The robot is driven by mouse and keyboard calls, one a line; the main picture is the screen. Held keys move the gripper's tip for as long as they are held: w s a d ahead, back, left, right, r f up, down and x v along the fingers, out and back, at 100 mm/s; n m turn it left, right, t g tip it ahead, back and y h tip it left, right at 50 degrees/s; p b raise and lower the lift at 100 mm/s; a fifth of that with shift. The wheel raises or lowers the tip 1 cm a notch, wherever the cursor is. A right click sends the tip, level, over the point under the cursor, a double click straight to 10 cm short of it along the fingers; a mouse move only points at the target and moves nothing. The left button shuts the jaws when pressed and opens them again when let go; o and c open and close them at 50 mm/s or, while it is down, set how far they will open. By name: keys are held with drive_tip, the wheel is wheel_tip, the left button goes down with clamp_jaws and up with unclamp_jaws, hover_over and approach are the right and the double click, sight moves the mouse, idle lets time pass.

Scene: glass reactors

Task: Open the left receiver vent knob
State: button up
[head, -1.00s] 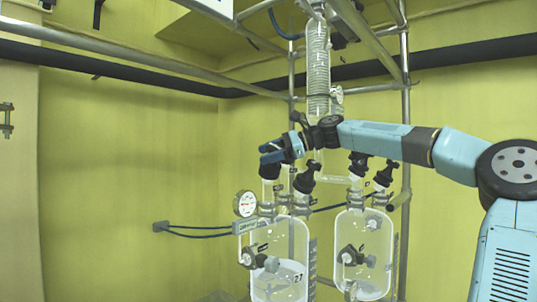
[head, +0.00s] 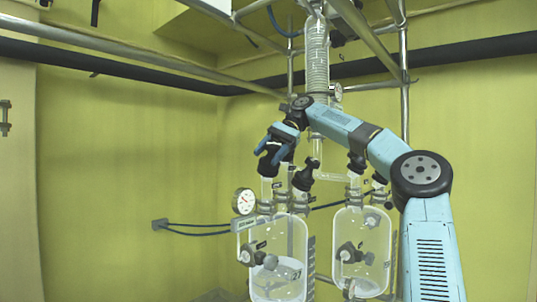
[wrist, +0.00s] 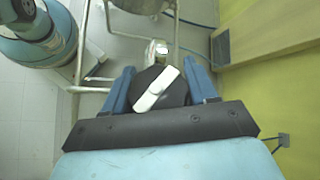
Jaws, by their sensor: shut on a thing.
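The left receiver (head: 278,262) is a clear glass vessel with some liquid in its lower part. Its black vent knob (head: 268,166) stands on a glass neck at the vessel's top left. My gripper (head: 273,151) comes down on this knob from above, its blue fingers on either side. In the wrist view the dark round knob (wrist: 178,97), with a slanted white bar across it, sits between the two blue fingers of my gripper (wrist: 160,88), which are shut on it. The knob's lower side is hidden in the wrist view.
The right receiver (head: 362,250) stands close by, with black knobs above it. Another black knob (head: 303,177) leans just right of the held one. A gauge (head: 243,201) is at the left. Metal frame poles (head: 405,100) and a coiled glass condenser (head: 317,55) rise behind.

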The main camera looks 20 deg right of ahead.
drive_tip(key=shift+n+g+h, duration=0.3)
drive_tip(key=shift+n+h, duration=0.1)
drive_tip(key=shift+s, duration=0.1)
drive_tip(key=o, duration=1)
drive_tip(key=shift+c, duration=0.2)
